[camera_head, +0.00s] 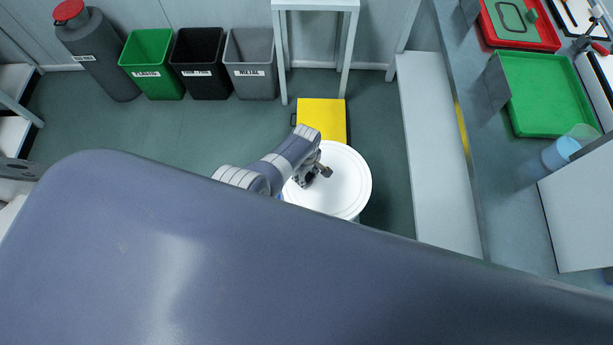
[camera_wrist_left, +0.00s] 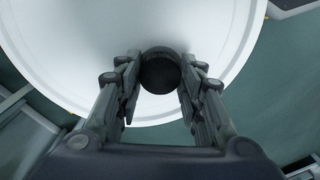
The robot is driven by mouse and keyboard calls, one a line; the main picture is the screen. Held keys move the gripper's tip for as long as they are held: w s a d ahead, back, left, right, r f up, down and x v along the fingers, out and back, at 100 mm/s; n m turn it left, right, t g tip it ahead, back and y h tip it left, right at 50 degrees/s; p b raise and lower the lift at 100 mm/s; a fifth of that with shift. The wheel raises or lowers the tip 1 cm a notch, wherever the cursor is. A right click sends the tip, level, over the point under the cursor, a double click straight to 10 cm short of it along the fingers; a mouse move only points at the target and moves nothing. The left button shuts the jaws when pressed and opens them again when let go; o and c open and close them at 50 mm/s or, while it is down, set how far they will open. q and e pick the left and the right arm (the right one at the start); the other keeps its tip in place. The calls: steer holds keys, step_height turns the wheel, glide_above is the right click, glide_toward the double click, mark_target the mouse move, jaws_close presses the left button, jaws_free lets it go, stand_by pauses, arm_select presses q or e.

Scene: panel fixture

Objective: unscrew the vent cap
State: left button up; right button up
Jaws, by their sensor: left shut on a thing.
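The vent cap (camera_wrist_left: 160,72) is a small dark round cap on the white lid of a drum (camera_wrist_left: 95,50), near the lid's edge in the left wrist view. My left gripper (camera_wrist_left: 158,82) has one finger on each side of the cap and is shut on it. In the head view my left gripper (camera_head: 318,173) reaches in from the left over the white drum lid (camera_head: 345,185). The cap is too small there to tell from the fingers. My right gripper is not in view.
A yellow case (camera_head: 322,117) lies on the floor behind the drum. Green (camera_head: 152,63), black (camera_head: 198,62) and grey (camera_head: 250,62) bins stand along the back wall. A bench (camera_head: 490,190) with trays runs along the right. A white table (camera_head: 316,5) stands at the back.

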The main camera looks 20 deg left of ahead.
arm_select(q)
steer(key=shift+s, duration=0.1)
steer(key=shift+n, duration=1.8)
